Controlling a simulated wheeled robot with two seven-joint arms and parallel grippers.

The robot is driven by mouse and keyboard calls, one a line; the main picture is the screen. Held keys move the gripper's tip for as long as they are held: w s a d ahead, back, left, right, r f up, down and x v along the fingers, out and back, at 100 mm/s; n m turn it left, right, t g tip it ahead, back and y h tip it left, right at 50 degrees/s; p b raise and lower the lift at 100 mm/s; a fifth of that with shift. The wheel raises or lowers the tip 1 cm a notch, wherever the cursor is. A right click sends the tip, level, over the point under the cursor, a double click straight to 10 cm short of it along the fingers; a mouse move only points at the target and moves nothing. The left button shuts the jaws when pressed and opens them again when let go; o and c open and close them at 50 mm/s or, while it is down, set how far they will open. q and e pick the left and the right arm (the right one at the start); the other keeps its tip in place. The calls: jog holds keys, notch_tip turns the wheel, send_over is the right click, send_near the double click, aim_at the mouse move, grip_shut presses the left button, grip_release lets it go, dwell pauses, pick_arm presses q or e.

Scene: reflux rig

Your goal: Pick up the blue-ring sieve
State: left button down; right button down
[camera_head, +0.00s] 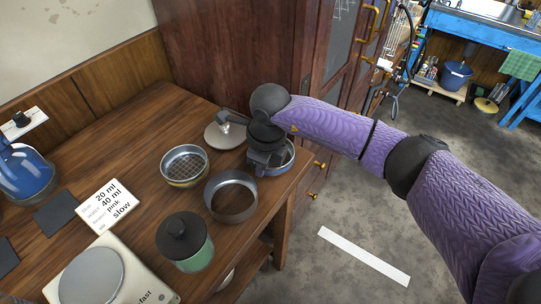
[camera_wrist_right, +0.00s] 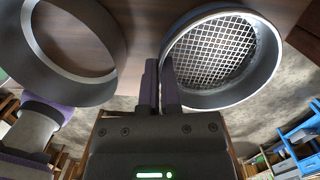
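The blue-ring sieve (camera_head: 281,167) is a round metal sieve with a bluish band, near the table's right edge, partly hidden under my right gripper. The right wrist view shows its rim and wire mesh (camera_wrist_right: 215,50). My right gripper (camera_head: 265,152) comes down over its near-left side. In the right wrist view, the fingers (camera_wrist_right: 161,85) are close together at the sieve's left wall, with the wall apparently between them. I cannot tell whether the sieve touches the table. My left gripper is not in view.
A yellow-banded sieve (camera_head: 184,166), a plain metal ring (camera_head: 231,197) and a grey lid (camera_head: 225,135) stand close by on the wooden table (camera_head: 130,150). A black-lidded green jar (camera_head: 185,243), scale (camera_head: 91,278) and label card (camera_head: 109,205) are nearer. A cabinet (camera_head: 230,50) stands behind.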

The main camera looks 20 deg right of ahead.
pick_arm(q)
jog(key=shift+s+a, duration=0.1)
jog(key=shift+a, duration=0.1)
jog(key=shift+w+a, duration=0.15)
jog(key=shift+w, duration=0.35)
pick_arm(e)
jog(key=shift+r, duration=0.1)
